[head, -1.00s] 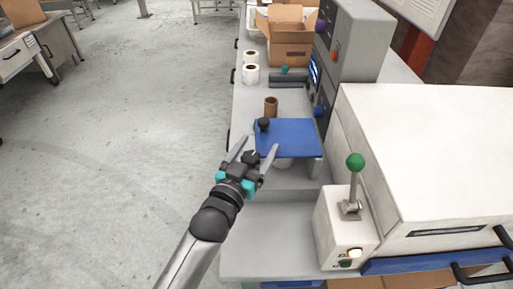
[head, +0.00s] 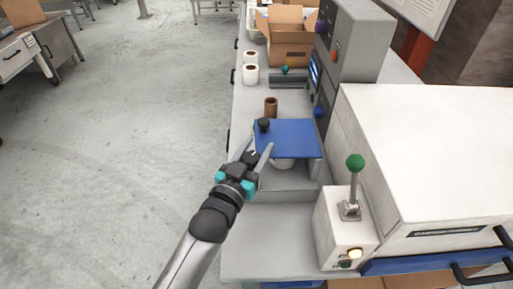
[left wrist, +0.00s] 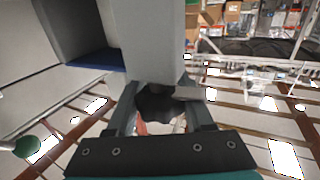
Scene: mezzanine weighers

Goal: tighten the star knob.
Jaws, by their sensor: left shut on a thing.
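The star knob (left wrist: 160,103) is dark and lobed. In the left wrist view it sits between the two fingers, against the end of a pale grey block (left wrist: 152,40). My left gripper (head: 254,153) is shut on it, at the near left corner of the blue plate (head: 290,138) in the head view. The fingers and wrist partly hide the knob there. Its turn angle and tightness cannot be told. A second small black knob (head: 264,124) stands at the plate's far left corner. My right gripper is not in view.
A brown cardboard tube (head: 271,106) and white rolls (head: 250,75) stand farther along the bench. A white box with a green-balled lever (head: 355,163) and a large white machine (head: 430,150) stand at right.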

